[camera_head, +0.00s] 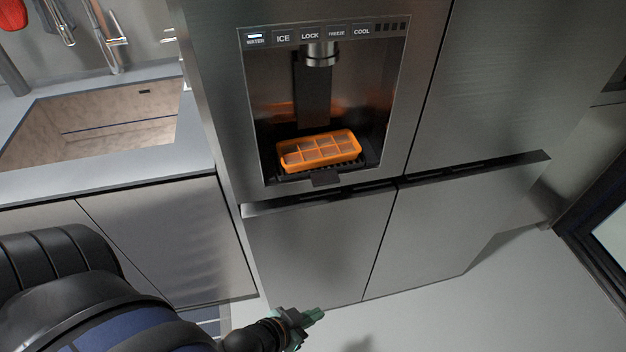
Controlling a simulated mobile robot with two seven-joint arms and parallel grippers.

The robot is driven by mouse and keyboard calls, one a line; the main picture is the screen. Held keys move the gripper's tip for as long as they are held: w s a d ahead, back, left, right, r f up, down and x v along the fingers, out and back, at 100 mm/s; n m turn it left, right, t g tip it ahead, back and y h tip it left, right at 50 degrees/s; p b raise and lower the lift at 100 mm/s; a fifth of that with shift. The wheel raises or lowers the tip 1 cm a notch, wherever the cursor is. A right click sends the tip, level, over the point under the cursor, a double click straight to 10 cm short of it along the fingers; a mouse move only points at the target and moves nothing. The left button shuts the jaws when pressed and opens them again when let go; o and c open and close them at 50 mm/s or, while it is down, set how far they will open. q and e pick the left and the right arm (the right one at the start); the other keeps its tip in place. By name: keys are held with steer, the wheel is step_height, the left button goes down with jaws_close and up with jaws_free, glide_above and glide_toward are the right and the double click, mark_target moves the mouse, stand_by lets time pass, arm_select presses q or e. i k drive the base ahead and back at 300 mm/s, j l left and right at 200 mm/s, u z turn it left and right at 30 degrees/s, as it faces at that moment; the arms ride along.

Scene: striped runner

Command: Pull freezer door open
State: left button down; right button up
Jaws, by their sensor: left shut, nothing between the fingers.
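A large steel fridge-freezer (490,80) fills the middle of the head view. Its two lower doors, the left one (315,250) and the right one (430,232), look shut, with a narrow vertical seam between them. A dark recessed grip strip (345,196) runs along their top edge, below the upper doors. My left gripper (314,315) is low at the bottom of the picture, in front of the foot of the lower left door and well below the grip strip. It is shut and holds nothing. My right gripper is not in view.
An orange ice tray (320,151) sits in the dispenser recess of the upper left door. A counter with a sink (90,125) and cabinets (165,240) stands to the left. The pale floor (470,315) in front of the right doors is clear. A dark-framed panel (600,235) is at the right.

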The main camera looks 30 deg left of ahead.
mark_target(318, 248)
steer(key=u, duration=1.5)
